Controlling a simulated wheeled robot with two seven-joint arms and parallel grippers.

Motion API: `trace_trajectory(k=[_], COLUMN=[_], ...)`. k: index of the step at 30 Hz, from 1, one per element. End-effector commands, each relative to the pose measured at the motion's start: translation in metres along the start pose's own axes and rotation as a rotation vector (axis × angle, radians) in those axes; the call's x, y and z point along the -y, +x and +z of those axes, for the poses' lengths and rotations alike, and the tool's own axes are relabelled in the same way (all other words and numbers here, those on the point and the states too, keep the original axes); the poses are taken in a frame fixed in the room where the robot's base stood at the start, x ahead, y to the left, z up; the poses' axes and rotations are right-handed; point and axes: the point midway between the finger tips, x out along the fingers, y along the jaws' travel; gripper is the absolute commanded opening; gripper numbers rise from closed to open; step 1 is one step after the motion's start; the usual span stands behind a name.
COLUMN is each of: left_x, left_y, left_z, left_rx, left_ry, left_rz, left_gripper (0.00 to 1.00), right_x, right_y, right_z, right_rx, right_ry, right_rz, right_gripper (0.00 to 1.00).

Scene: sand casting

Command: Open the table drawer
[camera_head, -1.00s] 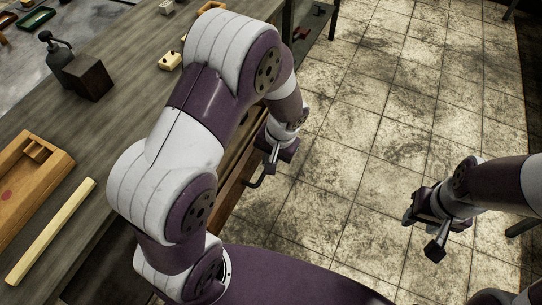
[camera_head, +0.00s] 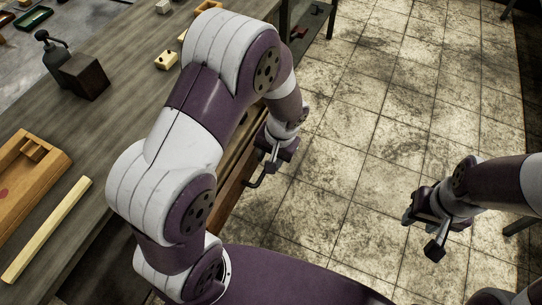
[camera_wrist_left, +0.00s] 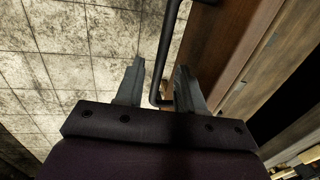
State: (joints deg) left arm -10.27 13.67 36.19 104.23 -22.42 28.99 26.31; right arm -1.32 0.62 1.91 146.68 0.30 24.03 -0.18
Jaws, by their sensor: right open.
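The table drawer (camera_head: 231,188) has a brown wooden front on the table's right side, partly hidden behind my left arm. Its dark bar handle (camera_head: 256,182) sticks out towards the floor side. My left gripper (camera_head: 270,160) is at this handle. In the left wrist view, the handle (camera_wrist_left: 167,50) passes between the two spread fingers (camera_wrist_left: 160,75), with gaps showing on both sides of the bar. The drawer front (camera_wrist_left: 215,45) lies right of the fingers. How far out the drawer stands is hard to tell. My right gripper (camera_head: 427,228) is open and empty over the floor.
The table top (camera_head: 120,135) holds a wooden tray (camera_head: 55,175), a pale bar (camera_head: 48,230), a dark block (camera_head: 85,76) and small wooden blocks (camera_head: 166,61). The tiled floor (camera_head: 350,130) right of the table is clear.

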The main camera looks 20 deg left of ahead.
Motion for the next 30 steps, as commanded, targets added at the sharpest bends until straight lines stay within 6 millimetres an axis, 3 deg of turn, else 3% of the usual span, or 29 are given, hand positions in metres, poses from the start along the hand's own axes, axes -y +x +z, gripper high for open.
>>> trace_trajectory(k=[9, 15, 20, 30], left_x=[0.000, 0.000, 0.000, 0.000], left_y=[-0.077, -0.115, -0.125, -0.124], left_z=[-0.001, -0.001, -0.001, -0.001], left_rx=[-0.006, -0.004, -0.002, -0.001], left_ry=[0.000, 0.000, 0.001, 0.001], left_rz=[0.001, 0.001, 0.001, 0.000], left_gripper=[0.38, 0.38, 0.38, 0.38], right_x=[0.000, 0.000, 0.000, 0.000], right_y=[-0.012, -0.015, -0.016, -0.015], right_z=[-0.002, -0.002, -0.002, -0.002], right_rx=[0.000, 0.000, 0.000, 0.000], right_ry=[0.000, 0.000, 0.000, 0.000], right_rz=[0.000, 0.000, 0.000, 0.000], right_gripper=[0.43, 0.43, 0.43, 0.43])
